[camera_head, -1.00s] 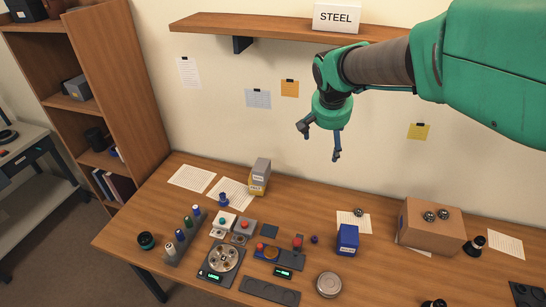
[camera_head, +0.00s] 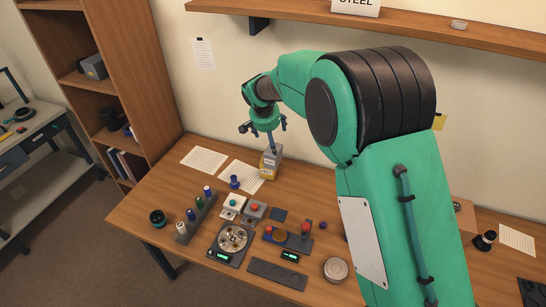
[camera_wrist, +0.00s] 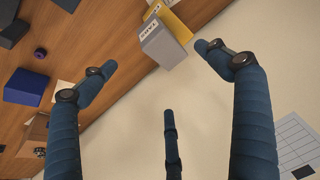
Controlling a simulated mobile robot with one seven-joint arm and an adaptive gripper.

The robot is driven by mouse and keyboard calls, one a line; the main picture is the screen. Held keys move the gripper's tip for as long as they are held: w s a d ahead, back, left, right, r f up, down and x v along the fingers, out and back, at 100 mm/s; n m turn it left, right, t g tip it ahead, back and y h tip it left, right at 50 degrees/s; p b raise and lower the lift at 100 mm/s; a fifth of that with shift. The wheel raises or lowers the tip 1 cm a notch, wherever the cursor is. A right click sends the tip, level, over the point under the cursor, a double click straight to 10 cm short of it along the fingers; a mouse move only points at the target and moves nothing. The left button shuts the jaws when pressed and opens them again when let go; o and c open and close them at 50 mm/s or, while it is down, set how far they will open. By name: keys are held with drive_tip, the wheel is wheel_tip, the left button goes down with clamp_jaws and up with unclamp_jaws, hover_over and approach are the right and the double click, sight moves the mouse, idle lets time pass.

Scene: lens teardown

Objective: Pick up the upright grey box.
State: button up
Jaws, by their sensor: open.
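The upright grey box (camera_head: 276,160) stands near the wall at the back of the table, left of centre. My gripper (camera_head: 262,136) is open and empty, just above the grey box. One finger partly hides the box in the head view. In the wrist view, the box lies beyond the gap between the spread fingers (camera_wrist: 155,66), apart from them.
Left and in front of the boxes are a blue knob-like piece (camera_head: 234,182), button boxes (camera_head: 255,211), a rack of bottles (camera_head: 196,218) and a round tray (camera_head: 233,239). The shelf (camera_head: 300,22) is above. My arm hides much of the table's right side.

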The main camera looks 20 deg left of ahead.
sight(273, 156)
drive_tip(key=shift+f, duration=0.1)
idle(0.3)
drive_tip(key=shift+b+x, duration=0.4)
drive_tip(key=shift+x, duration=3.85)
drive_tip(key=shift+f, duration=0.1)
drive_tip(key=shift+b+x, duration=0.4)
drive_tip(key=shift+x, duration=2.1)
drive_tip(key=shift+c, duration=0.5)
drive_tip(key=c, duration=1.5)
drive_tip(key=shift+o, duration=0.2)
